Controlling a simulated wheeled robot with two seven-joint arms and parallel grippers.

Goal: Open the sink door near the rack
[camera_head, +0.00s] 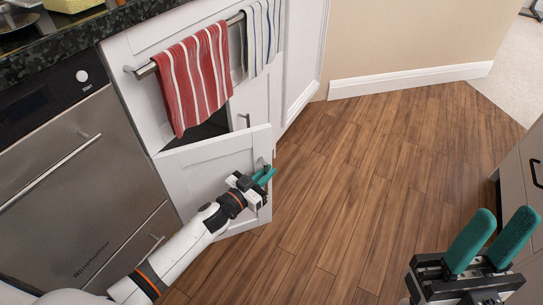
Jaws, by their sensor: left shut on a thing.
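The white sink door (200,168) stands partly open below the towel rack (147,70), swung out from the cabinet with a dark gap above its top edge. My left gripper (265,175) is at the door's free edge, its teal fingers shut on the door handle (262,162). The fingers hide part of the handle. My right gripper (503,228) is at the lower right, its two teal fingers apart and empty, away from the door.
A red striped towel (195,80) and a white striped towel (262,38) hang on the rack. A steel dishwasher (60,185) stands left of the door. The wooden floor (340,190) is clear. A grey cabinet (520,180) stands at the right edge.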

